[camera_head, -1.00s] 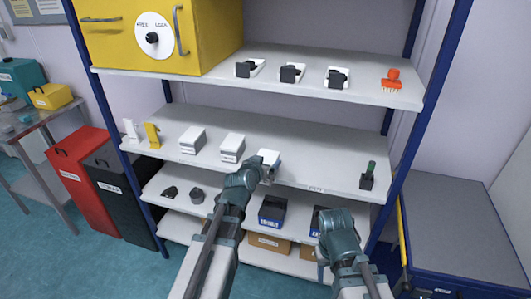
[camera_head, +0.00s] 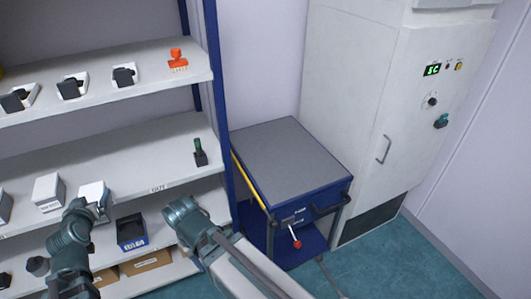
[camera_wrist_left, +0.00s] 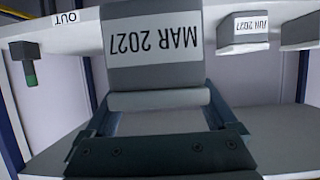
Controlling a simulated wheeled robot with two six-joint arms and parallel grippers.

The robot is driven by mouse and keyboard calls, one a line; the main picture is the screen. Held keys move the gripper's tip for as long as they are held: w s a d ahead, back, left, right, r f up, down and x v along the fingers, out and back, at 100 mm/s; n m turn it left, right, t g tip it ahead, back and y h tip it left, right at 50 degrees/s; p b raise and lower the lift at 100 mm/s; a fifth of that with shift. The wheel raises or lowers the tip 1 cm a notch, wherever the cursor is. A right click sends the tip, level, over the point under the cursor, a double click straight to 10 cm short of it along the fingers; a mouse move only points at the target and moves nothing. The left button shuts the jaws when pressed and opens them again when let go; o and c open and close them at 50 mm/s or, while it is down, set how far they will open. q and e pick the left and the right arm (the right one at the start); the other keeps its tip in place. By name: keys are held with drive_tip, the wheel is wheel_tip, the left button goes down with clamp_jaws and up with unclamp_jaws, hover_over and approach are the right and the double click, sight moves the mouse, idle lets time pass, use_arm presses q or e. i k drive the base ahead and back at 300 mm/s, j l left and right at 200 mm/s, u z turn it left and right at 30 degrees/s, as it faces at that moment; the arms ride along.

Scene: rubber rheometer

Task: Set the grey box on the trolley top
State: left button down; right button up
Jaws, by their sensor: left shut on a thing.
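The grey box (camera_head: 92,190) is at the front edge of the middle shelf in the head view, partly hidden by my left gripper (camera_head: 97,209). In the left wrist view the grey box (camera_wrist_left: 155,76) carries a white "MAR 2027" label, upside down, and sits between the fingers of my left gripper, which is shut on it. The trolley top (camera_head: 285,155) is a flat grey surface on a blue frame, right of the shelving, and is empty. My right gripper (camera_head: 181,210) is between shelf and trolley; its fingers are too unclear to judge.
Another box (camera_head: 47,192) stands left on the same shelf, and a green-topped item (camera_head: 200,152) stands to the right. A blue shelf post (camera_head: 217,90) separates shelf and trolley. A tall white cabinet (camera_head: 350,90) stands behind the trolley to the right.

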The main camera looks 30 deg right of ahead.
sight(298, 170)
drive_tip(key=k+l, duration=0.1)
drive_tip(key=l, duration=2.5)
drive_tip(key=k+l, duration=0.15)
drive_tip(key=l, duration=1.15)
